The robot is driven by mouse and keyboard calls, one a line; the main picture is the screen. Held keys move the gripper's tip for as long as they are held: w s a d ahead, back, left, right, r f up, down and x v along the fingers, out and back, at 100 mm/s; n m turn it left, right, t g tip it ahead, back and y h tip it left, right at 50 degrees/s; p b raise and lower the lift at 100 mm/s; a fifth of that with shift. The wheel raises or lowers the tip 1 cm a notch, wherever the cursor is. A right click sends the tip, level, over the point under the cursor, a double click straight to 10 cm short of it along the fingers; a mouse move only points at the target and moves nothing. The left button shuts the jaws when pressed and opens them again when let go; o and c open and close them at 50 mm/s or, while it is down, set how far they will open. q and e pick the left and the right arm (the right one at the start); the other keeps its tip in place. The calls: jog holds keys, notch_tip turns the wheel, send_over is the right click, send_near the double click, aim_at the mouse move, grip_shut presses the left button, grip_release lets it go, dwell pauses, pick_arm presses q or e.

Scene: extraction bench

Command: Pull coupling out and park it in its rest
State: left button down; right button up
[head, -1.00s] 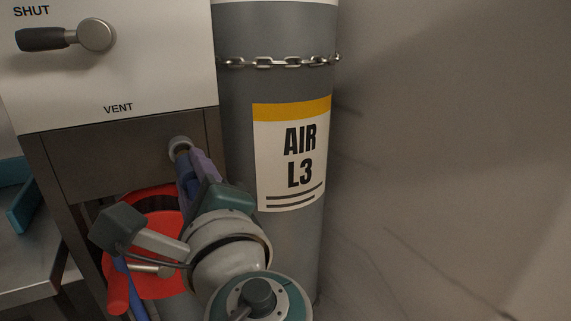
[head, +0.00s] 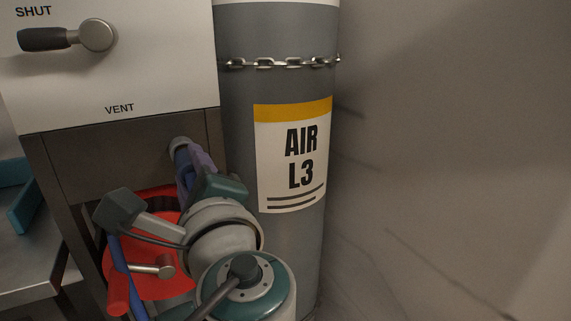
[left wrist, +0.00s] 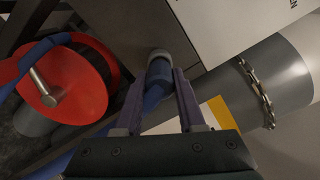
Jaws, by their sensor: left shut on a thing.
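The blue coupling (left wrist: 157,92) is at the grey round port (left wrist: 160,56) under the panel, between the fingers of my left gripper (left wrist: 161,76). My left gripper is shut on it, with one purple-grey finger on each side. In the head view the coupling (head: 182,157) shows just below the port (head: 179,144), partly hidden by my left gripper (head: 188,166). It looks in line with the port and touching or very near it; I cannot tell whether it is seated. I cannot make out its rest. My right gripper is not in view.
A red reel (head: 172,283) with a metal crank stands below the port, close to my left wrist. A blue hose (head: 121,268) hangs beside it. A chained grey air cylinder (head: 276,240) stands close on the right. The white panel (head: 165,70) is above.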

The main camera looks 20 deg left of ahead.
pick_arm(q)
jog(key=shift+w+a, duration=0.35)
jog(key=shift+a, duration=0.05)
jog(key=shift+c, duration=2.1)
grip_release()
jog(key=v, duration=0.9)
jog(key=shift+s+d, duration=0.25)
jog(key=shift+s, duration=0.05)
